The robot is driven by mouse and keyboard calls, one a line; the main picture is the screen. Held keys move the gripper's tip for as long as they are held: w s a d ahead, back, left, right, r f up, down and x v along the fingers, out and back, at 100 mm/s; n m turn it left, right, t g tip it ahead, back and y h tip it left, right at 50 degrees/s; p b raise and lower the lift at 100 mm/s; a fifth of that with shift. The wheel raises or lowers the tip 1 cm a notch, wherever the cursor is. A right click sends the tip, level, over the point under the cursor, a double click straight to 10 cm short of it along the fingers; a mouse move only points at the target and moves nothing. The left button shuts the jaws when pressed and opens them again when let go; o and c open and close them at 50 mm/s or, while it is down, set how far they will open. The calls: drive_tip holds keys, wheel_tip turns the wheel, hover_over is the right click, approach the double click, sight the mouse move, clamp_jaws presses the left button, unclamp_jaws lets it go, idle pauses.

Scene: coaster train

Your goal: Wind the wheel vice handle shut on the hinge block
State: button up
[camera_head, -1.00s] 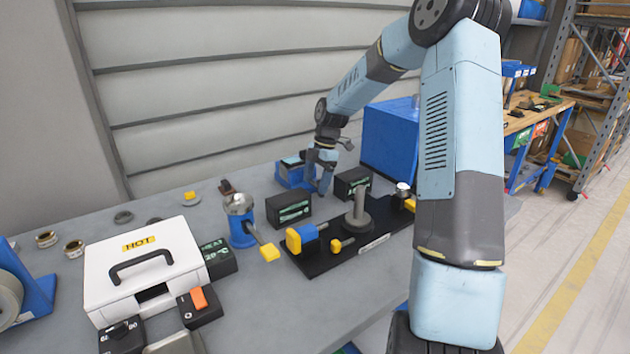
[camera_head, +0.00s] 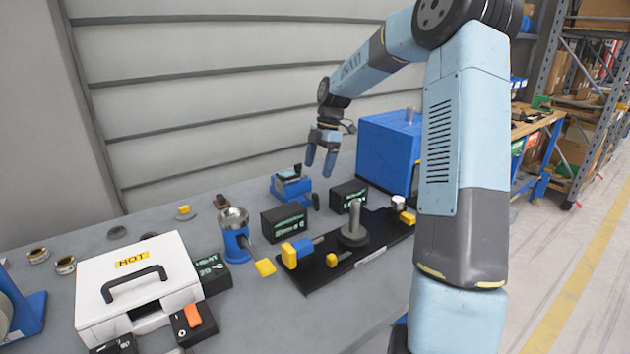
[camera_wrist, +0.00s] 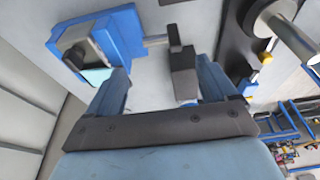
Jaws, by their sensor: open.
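The blue wheel vice (camera_head: 290,188) stands at the back of the bench; in the wrist view its blue body (camera_wrist: 122,35) is at the upper left. A short rod leads from it to a dark handle (camera_wrist: 182,62), which also shows at its right side in the head view (camera_head: 316,201). A dark grey piece with a teal face (camera_wrist: 90,58) sits at the vice's jaws; I cannot tell clearly whether it is the hinge block. My gripper (camera_head: 320,170) is open and empty above the vice. In the wrist view its fingers (camera_wrist: 160,78) point toward the vice and handle.
A large blue box (camera_head: 388,152) stands close right of the gripper. Two black boxes (camera_head: 284,222) (camera_head: 348,195) and a black fixture plate (camera_head: 322,272) with a grey post are in front. A blue cup-topped stand (camera_head: 235,240) and white HOT case (camera_head: 135,285) are left.

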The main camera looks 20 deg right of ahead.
drive_tip(key=shift+v, duration=1.95)
drive_tip(key=s+a+r+m+t+h, duration=0.1)
drive_tip(key=s+a+r+m, duration=0.2)
drive_tip(key=s, duration=0.4)
drive_tip(key=s+a+r+m+t+h, duration=0.1)
drive_tip(key=s+r+m, duration=0.3)
drive_tip(key=s, duration=0.2)
drive_tip(key=s+a+r+m+t+h, duration=0.1)
drive_tip(key=s+a+r+m, duration=0.2)
drive_tip(key=s, duration=0.4)
drive_tip(key=s+d+m+t, duration=0.2)
drive_tip(key=s+m, duration=0.9)
drive_tip(key=s, duration=0.7)
drive_tip(key=shift+s+f+m+t, duration=0.3)
drive_tip(key=shift+f+t, duration=0.2)
drive_tip(key=shift+t, duration=0.3)
drive_tip(key=shift+d, duration=0.15)
